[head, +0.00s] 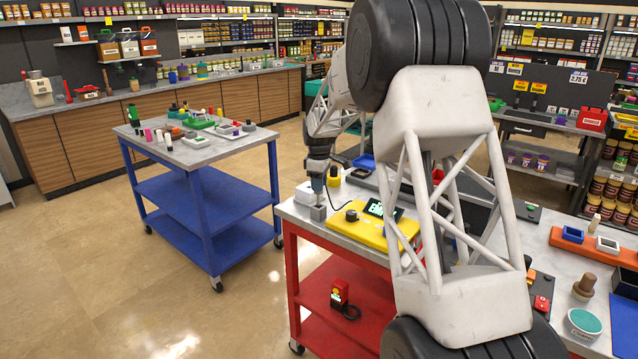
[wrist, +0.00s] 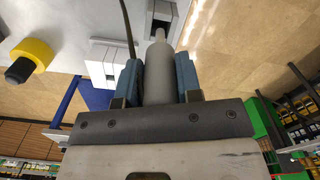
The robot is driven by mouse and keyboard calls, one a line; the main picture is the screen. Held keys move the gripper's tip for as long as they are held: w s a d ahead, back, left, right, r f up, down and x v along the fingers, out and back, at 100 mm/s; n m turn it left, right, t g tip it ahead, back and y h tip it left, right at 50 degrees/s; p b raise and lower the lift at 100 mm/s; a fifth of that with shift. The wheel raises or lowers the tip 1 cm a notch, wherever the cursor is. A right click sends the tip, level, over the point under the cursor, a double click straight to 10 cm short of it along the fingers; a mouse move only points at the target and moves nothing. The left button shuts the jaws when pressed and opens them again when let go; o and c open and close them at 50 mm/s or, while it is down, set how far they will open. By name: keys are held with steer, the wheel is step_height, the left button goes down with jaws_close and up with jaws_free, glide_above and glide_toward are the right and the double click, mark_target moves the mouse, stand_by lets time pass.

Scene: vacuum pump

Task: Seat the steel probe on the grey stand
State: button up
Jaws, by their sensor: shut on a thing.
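My gripper (head: 318,181) is shut on the steel probe, low over the left corner of the red cart's top. The grey probe (wrist: 158,75) shows in the wrist view between two blue fingertips, its narrow end pointing away from me. The grey stand (head: 318,213) is a small block on the cart top, directly below my gripper in the head view. It also shows in the wrist view (wrist: 164,10), in line with the probe's narrow end. The tip meets or overlaps the stand in view; I cannot tell whether it is inside.
A yellow device (head: 371,232) with a screen and black knob sits right of the stand. A dark cable (wrist: 128,28) runs close beside the probe. A pale block (wrist: 103,62) and a yellow-and-black piece (wrist: 30,60) are nearby. A blue cart (head: 208,190) stands apart at left.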

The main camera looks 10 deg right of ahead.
mark_target(319, 194)
steer(key=shift+f, duration=2.45)
stand_by(1.8)
stand_by(0.3)
steer(key=o, duration=1)
steer(key=shift+o, duration=0.2)
steer(key=shift+r, duration=0.15)
steer(key=shift+r, duration=4.35)
steer(key=shift+s, duration=0.1)
